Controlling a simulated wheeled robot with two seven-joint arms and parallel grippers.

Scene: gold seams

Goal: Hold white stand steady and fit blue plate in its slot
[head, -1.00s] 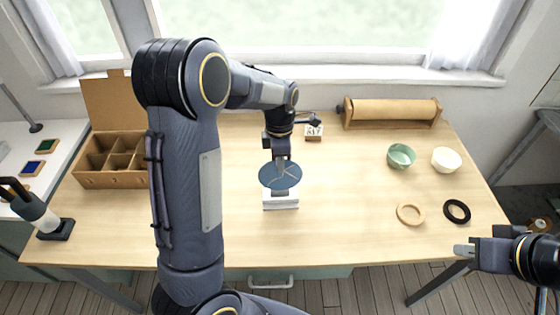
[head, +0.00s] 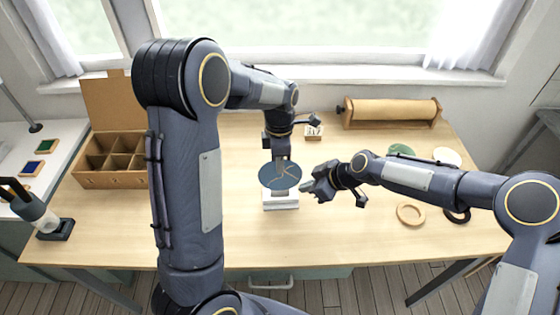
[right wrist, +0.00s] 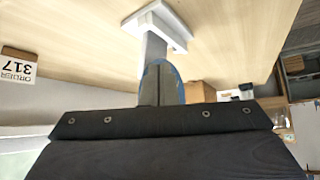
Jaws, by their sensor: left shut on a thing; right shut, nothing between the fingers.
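The round blue plate (head: 268,178), with pale gold seams, stands near-upright at the white stand (head: 281,204) in the middle of the table. My left gripper (head: 282,160) is shut on the plate's upper edge from above. The plate's lower edge overlaps the stand; I cannot tell whether it sits in the slot. My right gripper (head: 306,187) is shut and empty, just right of the plate and stand, apparently apart from them. In the right wrist view the white stand (right wrist: 176,30) is beyond the fingers, and the plate's blue edge (right wrist: 178,78) shows partly behind them.
A divided cardboard box (head: 110,160) stands at the left. A paper roll (head: 390,112) and a small order card (head: 314,132) are at the back. A wooden ring (head: 411,214), black ring (head: 458,216), green bowl (head: 402,150) and cream bowl (head: 447,156) lie around my right arm.

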